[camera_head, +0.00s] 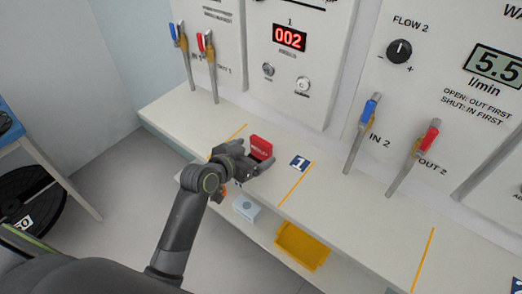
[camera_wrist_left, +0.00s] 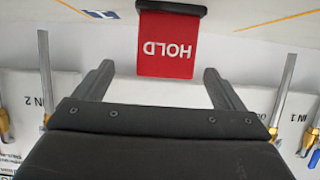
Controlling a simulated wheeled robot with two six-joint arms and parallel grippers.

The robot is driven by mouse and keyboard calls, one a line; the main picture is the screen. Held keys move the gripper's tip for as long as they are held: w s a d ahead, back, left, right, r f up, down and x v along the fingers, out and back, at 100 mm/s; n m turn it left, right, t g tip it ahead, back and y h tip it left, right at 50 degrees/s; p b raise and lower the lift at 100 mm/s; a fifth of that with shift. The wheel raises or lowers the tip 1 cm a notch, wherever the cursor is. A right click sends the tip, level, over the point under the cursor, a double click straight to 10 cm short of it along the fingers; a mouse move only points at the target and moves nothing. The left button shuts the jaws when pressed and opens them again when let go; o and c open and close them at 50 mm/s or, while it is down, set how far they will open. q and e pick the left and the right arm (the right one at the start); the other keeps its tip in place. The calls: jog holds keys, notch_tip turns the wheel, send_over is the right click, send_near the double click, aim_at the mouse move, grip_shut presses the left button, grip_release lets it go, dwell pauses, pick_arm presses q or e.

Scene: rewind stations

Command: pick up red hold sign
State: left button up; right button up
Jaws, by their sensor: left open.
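The red hold sign (camera_head: 261,147) stands on the white bench top, close to the blue label marked 1 (camera_head: 299,163). My right gripper is not in view.
Behind the bench are wall panels with red and blue handled valves (camera_head: 207,62) and a red 002 display (camera_head: 289,38). A yellow bin (camera_head: 300,247) and a small pale box (camera_head: 245,207) sit on the lower shelf. The bench right of the label is clear.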

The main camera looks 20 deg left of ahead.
aim_at(259, 147)
pick_arm(q)
jog(key=shift+a+p+x, duration=0.15)
jog(key=shift+p+x, duration=0.1)
jog(key=shift+x, duration=0.85)
jog(key=shift+a+p+x, duration=0.2)
jog(key=shift+x, duration=0.9)
jog(key=shift+w+d+f, duration=0.2)
jog(key=shift+w, duration=0.45)
jog(key=c, duration=1.1)
